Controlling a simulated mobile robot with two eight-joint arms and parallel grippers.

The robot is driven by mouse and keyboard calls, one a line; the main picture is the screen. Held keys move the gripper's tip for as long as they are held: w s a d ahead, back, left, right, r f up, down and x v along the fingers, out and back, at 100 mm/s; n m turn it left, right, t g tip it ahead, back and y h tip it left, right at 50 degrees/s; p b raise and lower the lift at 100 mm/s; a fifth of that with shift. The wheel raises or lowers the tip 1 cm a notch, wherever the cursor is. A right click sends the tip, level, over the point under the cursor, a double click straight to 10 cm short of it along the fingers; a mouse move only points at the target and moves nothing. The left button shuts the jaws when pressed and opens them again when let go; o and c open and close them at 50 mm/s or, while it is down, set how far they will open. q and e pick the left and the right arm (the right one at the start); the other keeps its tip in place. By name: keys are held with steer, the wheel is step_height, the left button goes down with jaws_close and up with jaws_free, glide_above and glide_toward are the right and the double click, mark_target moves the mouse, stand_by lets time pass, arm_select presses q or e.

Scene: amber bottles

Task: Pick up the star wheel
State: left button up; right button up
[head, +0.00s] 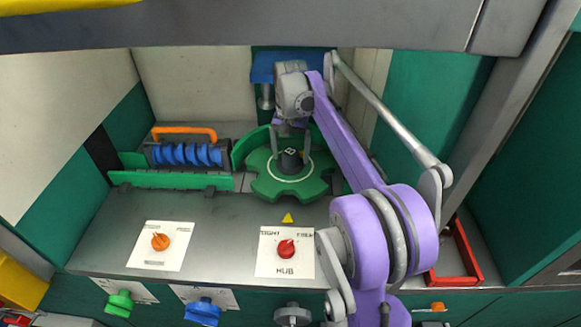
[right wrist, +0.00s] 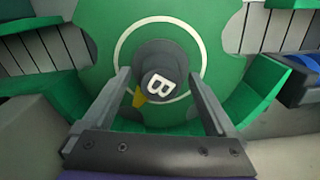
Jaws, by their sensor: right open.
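The star wheel (head: 286,184) is a green notched disc with a white ring and a dark central hub marked B. It lies flat on the grey machine deck, against a curved green guide. In the right wrist view the star wheel (right wrist: 215,40) fills the upper middle, with its hub (right wrist: 158,75) between my fingers. My right gripper (head: 292,128) is above the hub, pointing down, and open. In the right wrist view my right gripper (right wrist: 163,90) has one finger on each side of the hub, apart from it as far as I can tell. My left gripper is not in view.
A blue screw (head: 186,154) with an orange handle (head: 184,131) lies left of the wheel. A red tray (head: 455,277) is at right. A grey beam (head: 230,27) crosses the top.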

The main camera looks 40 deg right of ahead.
mark_target(291, 151)
jaws_close()
stand_by(0.3)
steer(key=shift+r, duration=0.15)
step_height(291, 151, up, 10)
steer(key=shift+f+p, duration=0.1)
steer(key=shift+p, duration=0.45)
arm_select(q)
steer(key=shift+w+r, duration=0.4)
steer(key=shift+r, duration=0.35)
